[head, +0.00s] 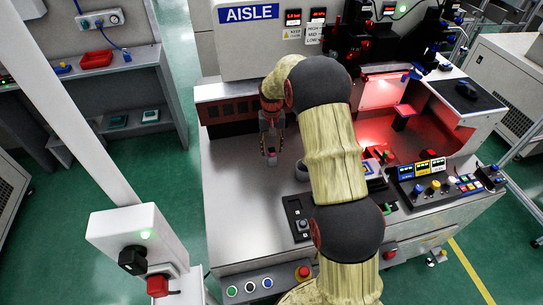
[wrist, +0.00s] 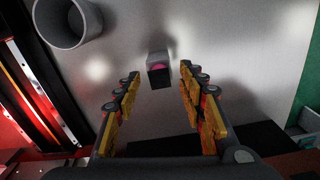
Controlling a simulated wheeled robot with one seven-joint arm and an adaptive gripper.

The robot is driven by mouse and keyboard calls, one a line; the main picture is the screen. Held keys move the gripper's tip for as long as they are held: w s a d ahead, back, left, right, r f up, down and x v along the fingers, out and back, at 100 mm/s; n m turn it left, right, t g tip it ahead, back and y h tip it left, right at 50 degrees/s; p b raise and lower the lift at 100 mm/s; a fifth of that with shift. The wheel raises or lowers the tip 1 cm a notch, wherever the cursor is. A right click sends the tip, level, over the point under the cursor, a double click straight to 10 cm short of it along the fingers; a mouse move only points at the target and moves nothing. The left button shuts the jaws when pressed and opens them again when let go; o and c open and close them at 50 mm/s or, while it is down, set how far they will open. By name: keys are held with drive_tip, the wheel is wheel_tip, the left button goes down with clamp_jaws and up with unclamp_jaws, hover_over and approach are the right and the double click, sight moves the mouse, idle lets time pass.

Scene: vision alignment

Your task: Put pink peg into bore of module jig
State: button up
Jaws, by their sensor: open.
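The pink peg (wrist: 158,69) shows as a small pink patch at the end of a small dark grey block (wrist: 160,78) in the wrist view. I cannot tell how much of it is hidden. In the head view a pink spot (head: 272,155) shows just below my gripper. My gripper (wrist: 158,70) is open, with its yellow-padded fingers apart on either side of the block's line and the block a little ahead of the fingertips. It looks apart from both fingers. I cannot pick out the module jig or its bore with certainty, and my arm covers part of the bench.
A grey cup-like cylinder (wrist: 67,22) stands beside the block, to the left in the wrist view. A red-lit machine bay (head: 400,135) lies right of my arm. A control panel (head: 445,185) is at the right front. The metal bench top (head: 235,200) is clear at left.

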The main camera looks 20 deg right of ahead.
drive_tip(key=shift+f, duration=0.8)
drive_tip(key=shift+r, duration=0.1)
drive_tip(key=shift+c, duration=0.5)
drive_tip(key=c, duration=1)
drive_tip(key=shift+o, duration=0.2)
drive_tip(key=shift+r, duration=0.1)
